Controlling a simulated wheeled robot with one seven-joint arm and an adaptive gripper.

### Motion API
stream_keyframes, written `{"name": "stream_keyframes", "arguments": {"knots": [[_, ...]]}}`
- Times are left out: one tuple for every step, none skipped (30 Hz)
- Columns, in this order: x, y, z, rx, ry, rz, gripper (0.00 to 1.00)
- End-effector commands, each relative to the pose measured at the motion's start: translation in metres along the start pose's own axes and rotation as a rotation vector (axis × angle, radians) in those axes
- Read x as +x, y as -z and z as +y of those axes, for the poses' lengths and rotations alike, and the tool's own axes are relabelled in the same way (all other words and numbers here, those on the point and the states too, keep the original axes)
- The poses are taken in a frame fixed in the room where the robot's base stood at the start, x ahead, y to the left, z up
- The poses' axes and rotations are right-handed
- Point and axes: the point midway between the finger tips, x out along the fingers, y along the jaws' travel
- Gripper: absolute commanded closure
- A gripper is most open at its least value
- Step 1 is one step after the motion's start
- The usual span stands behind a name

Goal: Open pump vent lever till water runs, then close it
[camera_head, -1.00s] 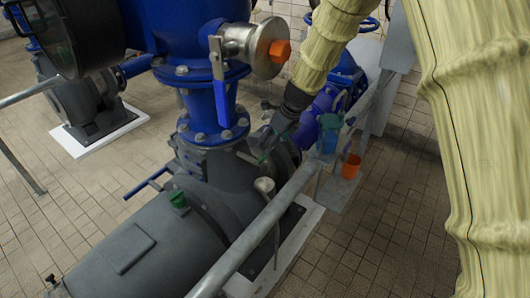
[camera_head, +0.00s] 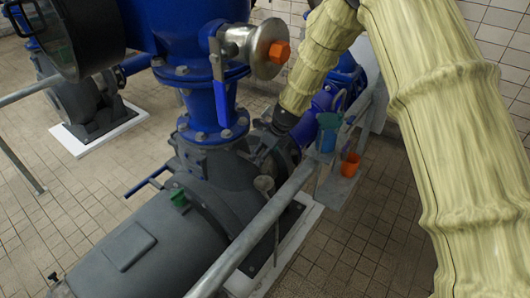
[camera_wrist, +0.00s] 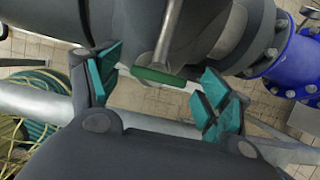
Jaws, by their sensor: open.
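In the wrist view, my gripper (camera_wrist: 160,86) is open, with teal finger pads on both sides. A flat green handle (camera_wrist: 158,77) at the end of a pale metal rod lies across the gap between the fingers; it looks like the vent lever. I see no clear contact between pads and handle. The grey pump (camera_wrist: 225,35) is behind it. In the head view, my arm reaches down behind the pump casing (camera_head: 215,185), and my gripper and the handle cannot be made out. No running water shows.
A grey handrail (camera_head: 265,218) runs diagonally beside the pump. The wrist view shows a coiled green hose (camera_wrist: 38,105) and a blue flanged pipe (camera_wrist: 285,55).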

Motion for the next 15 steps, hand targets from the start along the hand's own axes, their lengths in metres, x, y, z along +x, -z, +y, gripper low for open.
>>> {"name": "stream_keyframes", "arguments": {"knots": [[0.0000,0.0000,0.0001,0.000,0.000,0.000,0.21],[0.0000,0.0000,0.0001,0.000,0.000,0.000,0.21],[0.0000,0.0000,0.0001,0.000,0.000,0.000,0.21],[0.0000,0.0000,0.0001,0.000,0.000,0.000,0.25],[0.0000,0.0000,0.0001,0.000,0.000,0.000,0.31],[-0.0001,0.0001,0.0001,0.000,0.000,0.000,0.38],[0.0000,0.0001,0.0002,0.000,0.000,0.000,0.43],[0.0000,0.0001,0.0002,0.000,0.000,0.000,0.49],[-0.0001,0.0001,0.0002,0.000,0.000,0.000,0.56],[-0.0001,0.0001,0.0001,0.000,0.000,0.000,0.61],[-0.0001,0.0001,0.0001,0.000,0.000,0.000,0.67],[-0.0001,0.0002,0.0001,0.000,0.000,0.000,0.67],[-0.0001,0.0001,0.0000,0.000,0.000,0.000,0.67],[-0.0001,0.0001,0.0000,0.000,0.000,0.000,0.67],[-0.0003,0.0001,-0.0001,-0.001,0.000,0.000,0.67]]}}
